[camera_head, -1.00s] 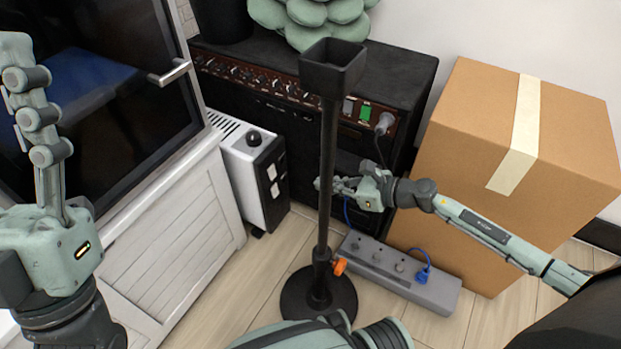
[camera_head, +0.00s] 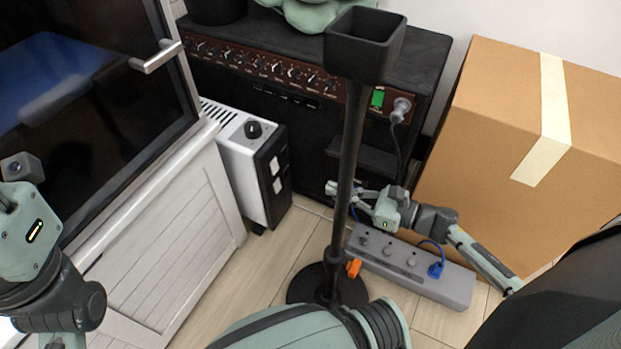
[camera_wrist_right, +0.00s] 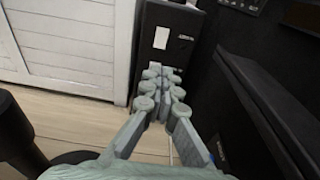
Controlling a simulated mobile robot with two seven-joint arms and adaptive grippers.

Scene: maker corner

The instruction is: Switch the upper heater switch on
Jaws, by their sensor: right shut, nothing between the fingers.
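The heater (camera_head: 237,165) is a white box with a black end panel (camera_head: 263,170), a round dark knob on top and two white switches, one above the other. The upper switch (camera_head: 274,164) is in plain view; whether it is on cannot be told. It also shows in the right wrist view (camera_wrist_right: 161,37), beyond my fingertips. The lower switch (camera_head: 278,185) is partly covered by the fingertips in the wrist view. My right gripper (camera_head: 332,188) is shut and empty, to the right of the panel, apart from it in the head view. My left gripper (camera_head: 30,235) is at the left edge, its fingers mostly out of view.
A black amplifier (camera_head: 300,125) is behind, a cardboard box (camera_head: 500,140) right, a white cabinet (camera_head: 180,230) left.

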